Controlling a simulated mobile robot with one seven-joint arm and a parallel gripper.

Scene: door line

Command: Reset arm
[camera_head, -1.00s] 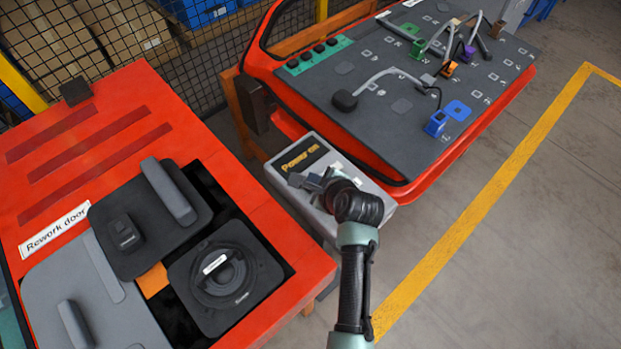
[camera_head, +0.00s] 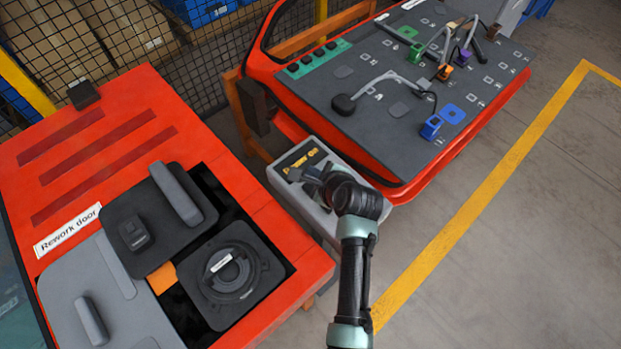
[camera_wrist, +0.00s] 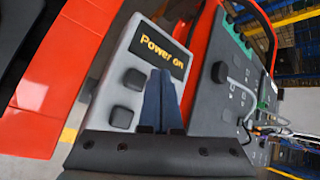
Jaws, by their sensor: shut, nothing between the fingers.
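My gripper (camera_head: 305,176) is near the left end of the grey box in the head view, with my dark wrist hiding part of it. In the wrist view my gripper (camera_wrist: 161,100) shows as two dark blue fingers shut together with nothing between them. Behind the fingers is the grey box (camera_wrist: 117,113) with a black display reading "Power on" in yellow and two dark square buttons. The box (camera_head: 285,193) also shows in the head view between the two red-framed panels. I cannot tell whether the fingertips touch the box.
The red rework door (camera_head: 90,150) with dark and grey panels lies at the left. A red-framed grey board (camera_head: 375,130) with cables and coloured connectors stands at upper right. A wire fence (camera_head: 130,40) is behind. Clear floor (camera_head: 500,250) with a yellow line lies at right.

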